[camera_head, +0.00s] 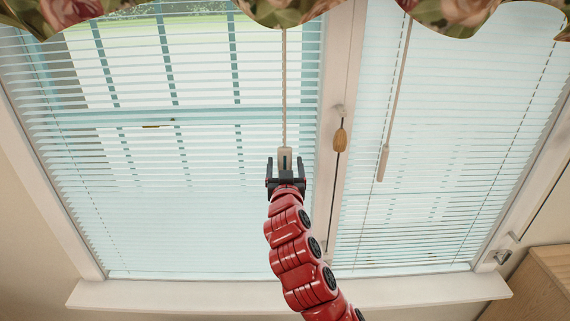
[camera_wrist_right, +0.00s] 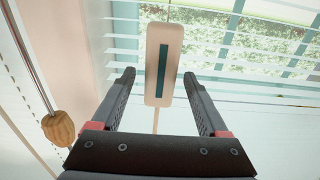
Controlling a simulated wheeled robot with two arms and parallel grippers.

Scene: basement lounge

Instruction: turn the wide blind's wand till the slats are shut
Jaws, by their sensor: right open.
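The wide blind (camera_head: 80,150) covers the left window. Its slats are open, with greenery and window bars showing through the gaps. Its wand (camera_head: 284,90) hangs down as a thin pale rod and ends in a beige handle (camera_head: 285,154) with a dark slot. My right gripper (camera_head: 286,166) is open at the handle's lower end. In the right wrist view the handle (camera_wrist_right: 154,64) stands upright between and a little beyond the spread fingertips (camera_wrist_right: 160,88); neither finger visibly touches it. My left gripper is not in view.
A narrower blind (camera_head: 450,150) hangs at the right with its own wand (camera_head: 383,160). A wooden cord knob (camera_head: 340,139) hangs by the middle window post, close to my right gripper; it also shows in the wrist view (camera_wrist_right: 58,128). A windowsill (camera_head: 180,295) runs below. A floral valance (camera_head: 275,10) hangs above.

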